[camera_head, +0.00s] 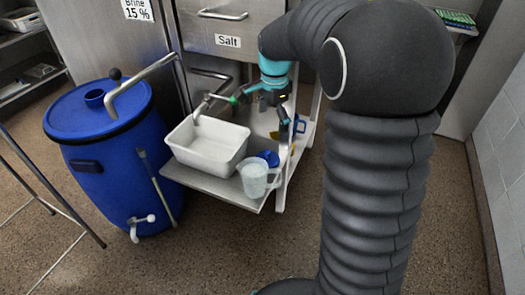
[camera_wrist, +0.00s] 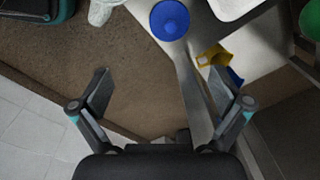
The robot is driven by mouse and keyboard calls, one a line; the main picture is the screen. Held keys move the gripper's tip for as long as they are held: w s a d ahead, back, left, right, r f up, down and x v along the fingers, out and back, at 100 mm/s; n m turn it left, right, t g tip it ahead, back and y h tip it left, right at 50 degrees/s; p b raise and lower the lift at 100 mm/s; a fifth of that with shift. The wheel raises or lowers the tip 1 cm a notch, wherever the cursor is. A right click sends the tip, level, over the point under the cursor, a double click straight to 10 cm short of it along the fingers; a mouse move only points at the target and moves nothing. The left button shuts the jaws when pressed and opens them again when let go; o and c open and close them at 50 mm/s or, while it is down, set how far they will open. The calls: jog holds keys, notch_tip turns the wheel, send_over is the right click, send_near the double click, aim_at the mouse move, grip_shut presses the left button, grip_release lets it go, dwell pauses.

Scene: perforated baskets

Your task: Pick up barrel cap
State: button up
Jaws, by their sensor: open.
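A yellow piece with blue (camera_wrist: 212,56) lies right of the cap in the wrist view. A blue barrel (camera_head: 100,150) stands at left; a green-marked tap (camera_head: 233,100) is near my gripper.

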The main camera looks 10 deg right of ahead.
aim_at(267, 151)
jog(key=shift+m+g, duration=0.3)
jog(key=shift+m, duration=0.6)
jog(key=w+f, duration=0.1)
jog(key=f, duration=0.3)
jog(key=w+f, duration=0.1)
jog(key=f, duration=0.3)
jog(key=w+f+b, duration=0.1)
jog(key=f, duration=0.2)
jog(key=shift+f, duration=0.4)
jog(key=shift+s+a+f, duration=0.1)
jog(key=shift+a+f, duration=0.05)
jog(key=shift+f, duration=1.2)
jog(key=shift+a+f, duration=0.1)
jog(key=shift+f, duration=1.2)
jog(key=c, duration=1)
